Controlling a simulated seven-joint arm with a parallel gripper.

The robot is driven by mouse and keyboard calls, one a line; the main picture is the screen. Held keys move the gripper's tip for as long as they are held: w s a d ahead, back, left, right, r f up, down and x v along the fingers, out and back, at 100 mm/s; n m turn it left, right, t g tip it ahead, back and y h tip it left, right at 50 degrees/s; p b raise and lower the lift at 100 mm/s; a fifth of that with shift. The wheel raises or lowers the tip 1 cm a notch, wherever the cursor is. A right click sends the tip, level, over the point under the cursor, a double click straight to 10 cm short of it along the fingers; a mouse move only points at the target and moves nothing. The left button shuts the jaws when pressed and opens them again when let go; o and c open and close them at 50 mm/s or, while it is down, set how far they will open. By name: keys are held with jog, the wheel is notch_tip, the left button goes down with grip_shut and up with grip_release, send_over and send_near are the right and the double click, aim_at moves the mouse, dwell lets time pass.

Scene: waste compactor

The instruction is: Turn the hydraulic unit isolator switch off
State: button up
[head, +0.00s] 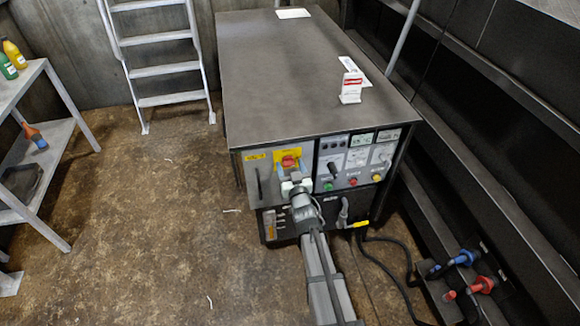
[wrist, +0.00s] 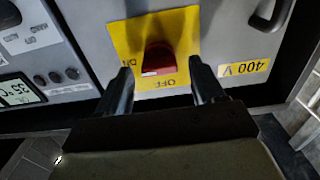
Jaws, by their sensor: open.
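The isolator switch is a red rotary knob (head: 289,161) on a yellow plate (head: 277,154) at the upper left of the hydraulic unit's front. In the wrist view the red knob (wrist: 159,58) sits between the fingers, with a pale mark on its lower edge. The plate (wrist: 181,27) reads OFF below the knob and ON at lower left, with the lettering upside down. My gripper (wrist: 161,70) is open, one finger on each side of the knob, with gaps visible; I cannot tell whether the tips reach its depth. In the head view my gripper (head: 291,177) partly covers the plate.
The grey unit cabinet (head: 290,65) has a handle (wrist: 271,14) beside the switch, and a display and several buttons on the other side. A ladder (head: 165,70) stands behind, a shelf table (head: 45,140) at left. Hoses (head: 398,255) lie at lower right.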

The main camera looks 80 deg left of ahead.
jog(key=shift+a, duration=0.4)
jog(key=c, duration=1.1)
jog(key=shift+o, duration=0.2)
